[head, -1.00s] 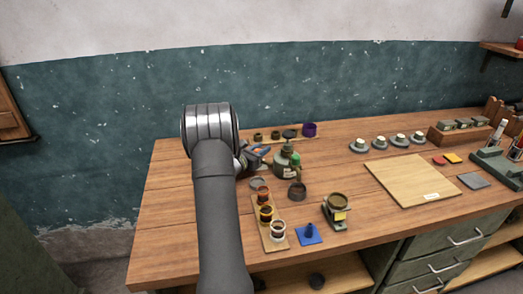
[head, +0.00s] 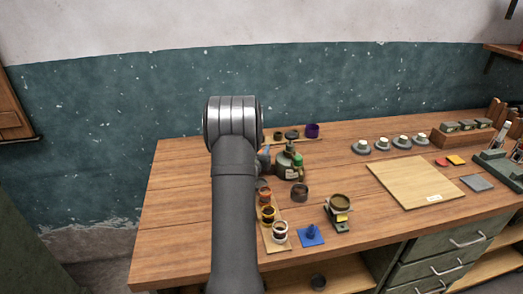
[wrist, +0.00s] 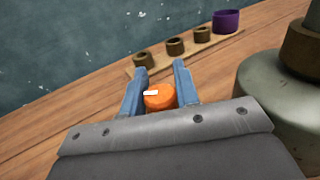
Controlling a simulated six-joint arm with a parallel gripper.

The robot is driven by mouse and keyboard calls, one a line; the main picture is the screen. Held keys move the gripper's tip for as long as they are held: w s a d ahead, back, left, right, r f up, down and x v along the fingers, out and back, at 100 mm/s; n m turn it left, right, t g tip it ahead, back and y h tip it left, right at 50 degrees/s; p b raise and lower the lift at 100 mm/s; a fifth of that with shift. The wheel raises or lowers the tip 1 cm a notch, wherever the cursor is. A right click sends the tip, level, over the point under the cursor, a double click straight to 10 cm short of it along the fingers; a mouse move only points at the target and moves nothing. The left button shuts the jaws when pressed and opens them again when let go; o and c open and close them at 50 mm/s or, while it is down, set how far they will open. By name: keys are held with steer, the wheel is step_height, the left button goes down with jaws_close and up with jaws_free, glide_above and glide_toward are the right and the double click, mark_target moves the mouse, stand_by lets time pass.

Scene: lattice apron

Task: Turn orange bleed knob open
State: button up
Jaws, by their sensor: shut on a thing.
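The orange bleed knob (wrist: 161,98) sits between the two blue fingers of my gripper (wrist: 160,90) in the wrist view. The fingers are shut on its sides. A short white mark on the knob points to the left in that view. A grey-green, bottle-like body (wrist: 285,100) stands just right of the gripper; in the head view it is the dark green vessel (head: 287,166) with a brighter green part on its right. In the head view my arm hides most of the gripper, and only a bit of blue finger shows beside the vessel. The knob's mounting is hidden.
Behind the gripper, a wooden strip (wrist: 195,46) holds brown rings and a purple ring (wrist: 226,21). In front are a rack of jars (head: 271,242), a brown ring (head: 299,192) and a blue piece (head: 311,235).

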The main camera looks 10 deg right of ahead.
steer(key=o, duration=1)
steer(key=shift+c, duration=0.2)
steer(key=shift+v, duration=3.8)
